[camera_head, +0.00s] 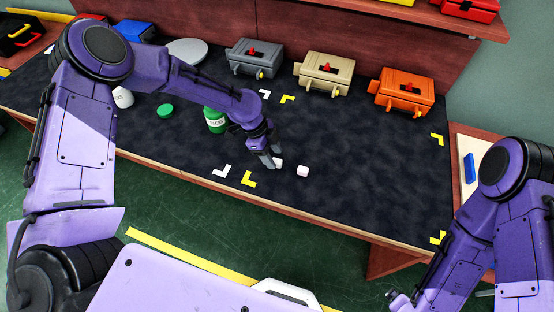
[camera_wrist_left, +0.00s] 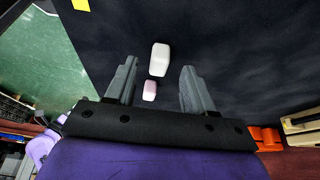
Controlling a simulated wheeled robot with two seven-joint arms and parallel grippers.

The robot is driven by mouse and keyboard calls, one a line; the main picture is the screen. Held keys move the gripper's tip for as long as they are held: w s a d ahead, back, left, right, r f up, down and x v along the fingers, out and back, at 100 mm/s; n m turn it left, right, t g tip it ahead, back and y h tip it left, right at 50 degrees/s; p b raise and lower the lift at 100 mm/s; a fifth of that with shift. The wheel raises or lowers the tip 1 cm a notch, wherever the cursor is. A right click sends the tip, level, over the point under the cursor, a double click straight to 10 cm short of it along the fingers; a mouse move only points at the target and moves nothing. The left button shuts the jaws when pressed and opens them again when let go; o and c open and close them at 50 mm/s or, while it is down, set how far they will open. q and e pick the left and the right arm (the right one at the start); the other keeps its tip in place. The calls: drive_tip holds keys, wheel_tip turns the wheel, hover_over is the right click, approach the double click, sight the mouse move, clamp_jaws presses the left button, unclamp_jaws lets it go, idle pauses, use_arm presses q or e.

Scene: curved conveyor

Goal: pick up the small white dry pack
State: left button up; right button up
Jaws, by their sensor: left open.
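Two small pale packs lie close together on the dark table. The small white dry pack (camera_head: 278,162) is right by the fingertips of my left gripper (camera_head: 270,160) and partly hidden by them. A second pale, slightly pinkish pack (camera_head: 302,171) lies a little to its right. In the left wrist view, my open left gripper (camera_wrist_left: 159,68) has the white pack (camera_wrist_left: 159,59) between the lines of its fingertips, touching neither finger. The pinkish pack (camera_wrist_left: 149,91) shows behind it, nearer the palm in the picture. My right gripper (camera_head: 398,299) is low at the right, its jaws unclear.
A green bottle (camera_head: 215,122) stands left of my left gripper, with a green cap (camera_head: 165,111) beyond. Grey (camera_head: 254,60), tan (camera_head: 323,72) and orange (camera_head: 403,92) toolboxes line the back. White and yellow corner marks lie on the table. The table's right part is clear.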

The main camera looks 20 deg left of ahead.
use_arm(q)
drive_tip(key=shift+d+f, duration=0.3)
drive_tip(key=shift+f, duration=0.3)
drive_tip(key=shift+d+f, duration=0.15)
drive_tip(key=shift+f, duration=0.05)
clamp_jaws()
drive_tip(key=shift+s, duration=0.1)
wheel_tip(320, 180, up, 2)
drive_tip(key=shift+r+b, duration=0.25)
drive_tip(key=shift+b, duration=0.55)
drive_tip(key=s+a+r+b, duration=0.1)
drive_tip(key=s+r, duration=0.9)
drive_tip(key=s, duration=0.4)
drive_tip(key=shift+a+r, duration=0.25)
drive_tip(key=shift+a, duration=0.05)
